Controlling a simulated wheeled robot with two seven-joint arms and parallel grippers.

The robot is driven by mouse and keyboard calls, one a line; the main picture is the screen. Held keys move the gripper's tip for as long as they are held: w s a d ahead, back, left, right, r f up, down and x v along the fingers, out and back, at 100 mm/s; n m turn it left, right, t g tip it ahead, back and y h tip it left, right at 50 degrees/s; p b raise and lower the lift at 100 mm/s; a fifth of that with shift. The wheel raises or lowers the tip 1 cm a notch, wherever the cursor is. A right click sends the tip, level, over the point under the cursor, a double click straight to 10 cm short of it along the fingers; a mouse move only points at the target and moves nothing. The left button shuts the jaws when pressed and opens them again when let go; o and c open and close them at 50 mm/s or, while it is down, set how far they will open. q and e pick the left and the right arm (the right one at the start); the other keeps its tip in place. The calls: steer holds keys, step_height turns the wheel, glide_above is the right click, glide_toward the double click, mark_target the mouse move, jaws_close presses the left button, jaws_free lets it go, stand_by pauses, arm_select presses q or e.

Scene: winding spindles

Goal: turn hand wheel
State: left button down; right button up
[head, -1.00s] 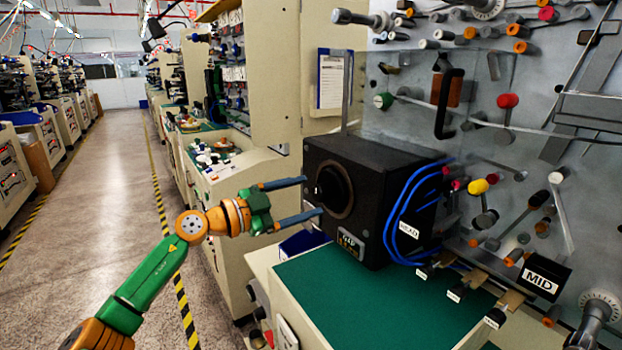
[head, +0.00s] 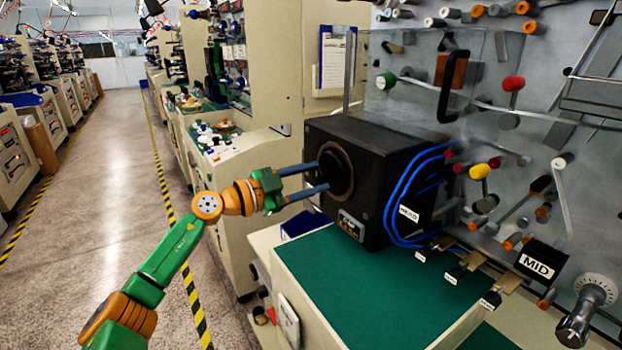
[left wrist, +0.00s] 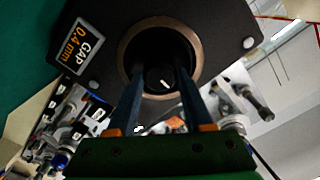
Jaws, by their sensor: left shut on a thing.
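The hand wheel (head: 334,170) is a dark round knob inside a brownish ring on the left face of a black box (head: 372,150). In the left wrist view the hand wheel (left wrist: 160,78) shows a small white mark. My left gripper (head: 324,177) reaches it from the left, its two blue-grey fingers on opposite sides of the knob. It is shut on the hand wheel. The fingers also show in the left wrist view (left wrist: 160,72), running up to the knob. My right gripper is not in view.
The black box stands on a green-topped bench (head: 350,290). Blue cables (head: 400,205) loop from its right side. A machine panel with coloured knobs (head: 479,172) rises at right. A "GAP 0.4 mm" label (left wrist: 76,49) sits beside the wheel. A floor aisle (head: 105,160) is open at left.

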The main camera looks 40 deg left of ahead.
arm_select(q)
steer(key=m, duration=0.9)
steer(key=shift+m+b, duration=0.3)
steer(key=m+b, duration=0.1)
steer(key=m, duration=0.5)
steer(key=shift+b, duration=0.35)
steer(key=shift+r+m+b, duration=0.1)
steer(key=shift+m+b, duration=0.55)
steer(key=shift+m, duration=1.75)
steer(key=c, duration=0.6)
jaws_free()
steer(key=o, duration=0.3)
steer(key=shift+w, duration=0.1)
